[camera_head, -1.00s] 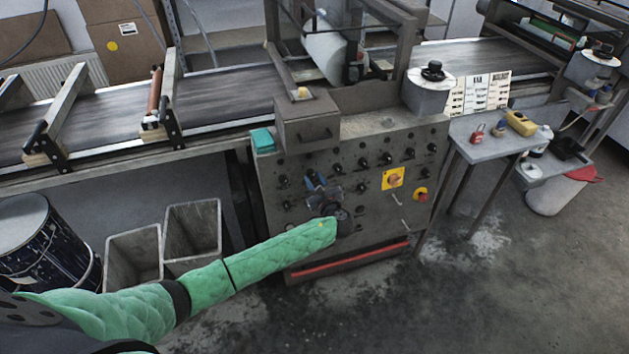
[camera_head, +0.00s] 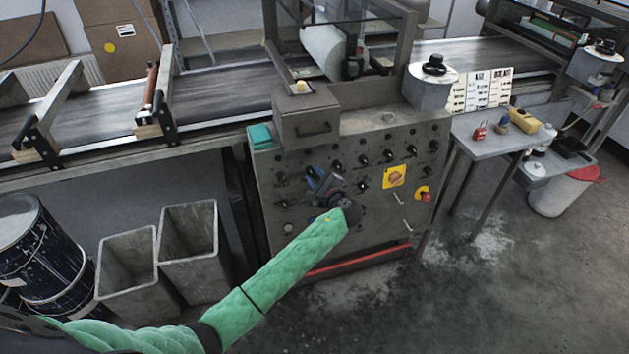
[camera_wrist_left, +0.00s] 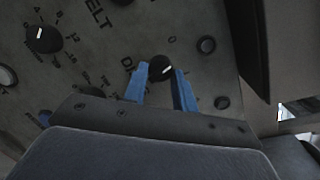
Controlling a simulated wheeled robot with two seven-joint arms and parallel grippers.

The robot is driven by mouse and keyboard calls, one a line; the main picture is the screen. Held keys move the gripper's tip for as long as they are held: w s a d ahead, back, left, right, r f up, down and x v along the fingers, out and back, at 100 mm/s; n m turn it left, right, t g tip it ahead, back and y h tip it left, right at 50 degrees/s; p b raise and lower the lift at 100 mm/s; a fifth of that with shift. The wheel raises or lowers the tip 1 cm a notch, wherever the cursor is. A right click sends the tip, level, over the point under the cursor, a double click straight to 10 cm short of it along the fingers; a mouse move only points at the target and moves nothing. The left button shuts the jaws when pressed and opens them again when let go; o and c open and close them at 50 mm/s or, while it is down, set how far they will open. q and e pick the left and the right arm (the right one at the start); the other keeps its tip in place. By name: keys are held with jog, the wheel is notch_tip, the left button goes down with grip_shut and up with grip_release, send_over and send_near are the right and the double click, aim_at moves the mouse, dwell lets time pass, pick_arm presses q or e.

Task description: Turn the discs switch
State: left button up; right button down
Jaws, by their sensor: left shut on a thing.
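The control panel (camera_head: 380,225) is a grey upright box front with several black knobs. My left gripper (camera_head: 314,178) reaches it from the front, at its left-middle part. In the left wrist view, the blue fingers of my left gripper (camera_wrist_left: 160,76) stand on either side of a black knob with a white mark, the discs switch (camera_wrist_left: 161,67), and are shut on it. The partly hidden lettering beside it starts with "DI". The white mark points to the lower right. In the head view my gripper hides this knob. My right gripper is not in view.
Another black knob (camera_wrist_left: 43,39) with a number scale sits left of the gripper, near the lettering "ELT". A yellow plate with a red knob (camera_head: 395,177) is on the panel's right. Grey bins (camera_head: 188,243) stand at left. Open floor lies in front and right.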

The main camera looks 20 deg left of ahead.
pick_arm(q)
jog(key=shift+n+b, duration=0.45)
jog(key=shift+n, duration=0.65)
jog(key=shift+g, duration=0.3)
jog(key=shift+n+b, duration=0.3)
jog(key=shift+n, duration=0.4)
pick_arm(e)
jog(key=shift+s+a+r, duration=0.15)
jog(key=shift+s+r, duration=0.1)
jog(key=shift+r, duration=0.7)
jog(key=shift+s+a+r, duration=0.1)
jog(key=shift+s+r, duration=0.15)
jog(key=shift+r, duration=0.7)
pick_arm(q)
jog(key=o, duration=1)
jog(key=shift+r, duration=0.1)
jog(key=shift+c, duration=0.2)
